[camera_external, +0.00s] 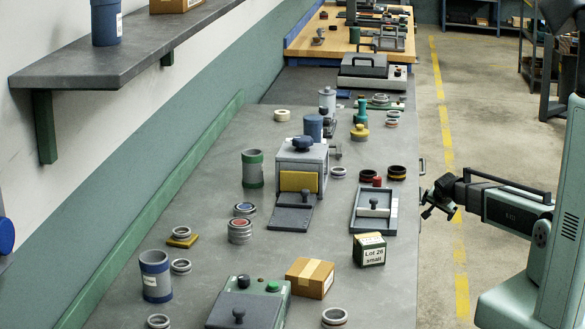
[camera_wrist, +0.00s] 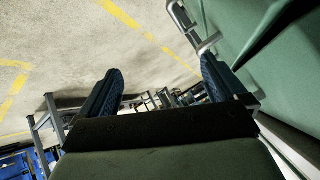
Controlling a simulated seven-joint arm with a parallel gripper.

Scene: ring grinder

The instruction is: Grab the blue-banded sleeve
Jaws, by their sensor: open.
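The blue-banded sleeve (camera_external: 155,276) is a grey upright cylinder with blue bands and a pale label, on the near left part of the grey bench. My gripper (camera_external: 428,206) is beyond the bench's right edge, over the floor side, far to the right of the sleeve. The wrist view shows its two dark blue ribbed fingers (camera_wrist: 162,80) spread apart with nothing between them. The sleeve does not show in the wrist view.
A similar green-banded sleeve (camera_external: 252,168) stands farther back. Between my gripper and the blue-banded sleeve are a Lot 26 box (camera_external: 369,250), a cardboard box (camera_external: 310,277) and a green-grey device (camera_external: 249,303). Several rings lie around. A shelf (camera_external: 125,55) overhangs the left wall.

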